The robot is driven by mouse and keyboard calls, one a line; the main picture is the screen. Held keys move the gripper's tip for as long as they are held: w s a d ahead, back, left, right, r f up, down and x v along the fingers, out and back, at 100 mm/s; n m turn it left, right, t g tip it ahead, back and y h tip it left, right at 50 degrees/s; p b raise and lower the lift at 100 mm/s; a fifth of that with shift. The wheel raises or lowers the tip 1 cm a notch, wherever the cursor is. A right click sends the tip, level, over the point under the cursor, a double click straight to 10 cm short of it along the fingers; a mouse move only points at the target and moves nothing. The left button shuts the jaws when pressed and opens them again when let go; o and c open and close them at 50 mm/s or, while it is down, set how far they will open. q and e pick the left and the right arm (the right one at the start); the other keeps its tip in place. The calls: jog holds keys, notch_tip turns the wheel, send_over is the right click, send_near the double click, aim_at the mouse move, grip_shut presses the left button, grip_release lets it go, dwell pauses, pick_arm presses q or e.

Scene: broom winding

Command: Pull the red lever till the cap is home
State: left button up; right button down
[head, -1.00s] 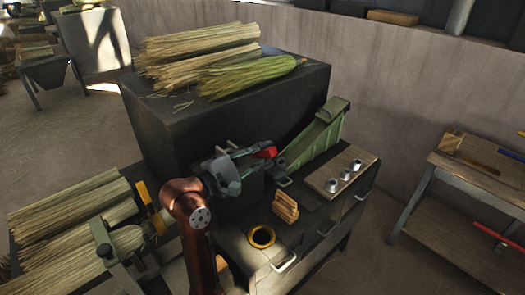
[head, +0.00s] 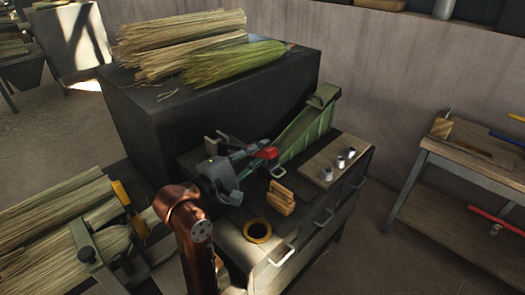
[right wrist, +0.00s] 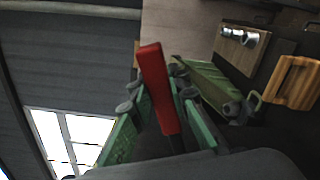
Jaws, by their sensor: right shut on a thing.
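The red lever (head: 267,153) is at the bench's back, beside the green sloping chute. In the right wrist view the red lever (right wrist: 158,90) stands between the green fingers. My right gripper (head: 257,154) is shut on it; the right wrist view also shows the gripper (right wrist: 162,98). My copper-coloured right arm reaches up from the bottom of the head view. I cannot make out which part is the cap. The lever's lower end is hidden by the gripper. My left gripper is not in view.
The green chute (head: 308,130) rises close right of the lever. A wooden block (head: 281,198), a yellow-rimmed hole (head: 258,231) and a board with metal studs (head: 335,158) are on the bench. A dark block (head: 210,118) with straw bundles stands behind.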

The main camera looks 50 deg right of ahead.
jog(key=shift+f, duration=0.1)
jog(key=c, duration=1.8)
grip_release()
jog(key=w+a, duration=0.1)
jog(key=a, duration=1.1)
jog(key=shift+w, duration=0.35)
